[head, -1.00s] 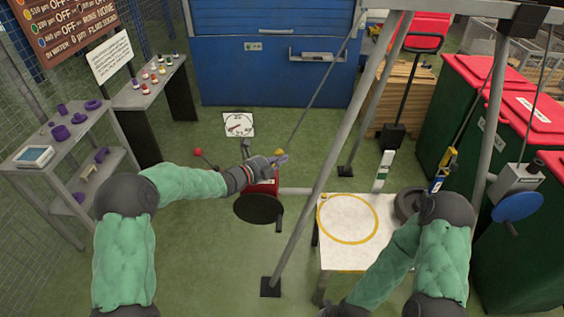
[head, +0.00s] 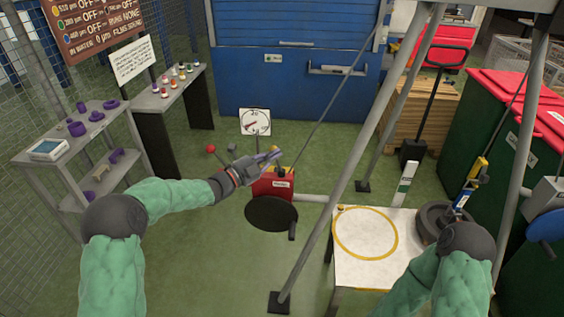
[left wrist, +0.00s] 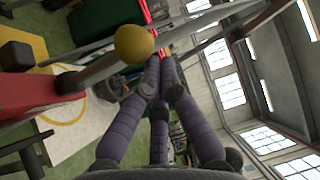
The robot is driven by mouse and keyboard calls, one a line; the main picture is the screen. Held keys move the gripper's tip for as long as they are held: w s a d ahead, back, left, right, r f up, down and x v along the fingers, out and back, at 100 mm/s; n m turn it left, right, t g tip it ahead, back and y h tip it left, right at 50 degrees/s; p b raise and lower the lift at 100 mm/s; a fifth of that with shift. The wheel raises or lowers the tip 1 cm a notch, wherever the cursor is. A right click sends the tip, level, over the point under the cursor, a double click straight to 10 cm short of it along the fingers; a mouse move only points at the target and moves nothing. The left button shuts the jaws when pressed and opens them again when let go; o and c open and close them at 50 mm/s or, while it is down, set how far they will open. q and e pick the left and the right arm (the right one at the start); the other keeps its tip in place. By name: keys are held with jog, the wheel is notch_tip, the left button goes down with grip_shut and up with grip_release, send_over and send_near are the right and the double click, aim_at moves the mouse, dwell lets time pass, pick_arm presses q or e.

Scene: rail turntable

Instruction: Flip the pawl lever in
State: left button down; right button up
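The red winch box (head: 273,184) stands left of the frame leg. In the left wrist view the yellow knob (left wrist: 134,43) caps a grey lever (left wrist: 100,70) rising from the red box (left wrist: 38,95). My left gripper (head: 278,153) is just above the box. In the left wrist view its purple fingers (left wrist: 160,62) come together at the tips with nothing between them. The knob is beside the fingertips, not between them; whether they touch is unclear. My right gripper is out of view.
A black disc (head: 271,213) with a handle is on the near side of the box. A grey frame leg (head: 335,175) slants close by on the right. A white table (head: 370,270) with a yellow ring stands beyond it. A dial (head: 255,121) and a red knob (head: 210,148) are behind.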

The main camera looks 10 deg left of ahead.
pick_arm(q)
jog(key=shift+a+f+b, duration=0.2)
jog(key=shift+a+b, duration=0.15)
jog(key=shift+a, duration=0.2)
jog(key=shift+a+f+b, duration=0.2)
jog(key=shift+a+b, duration=0.15)
jog(key=shift+a, duration=0.2)
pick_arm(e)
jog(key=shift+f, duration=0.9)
pick_arm(q)
jog(key=shift+a, duration=0.1)
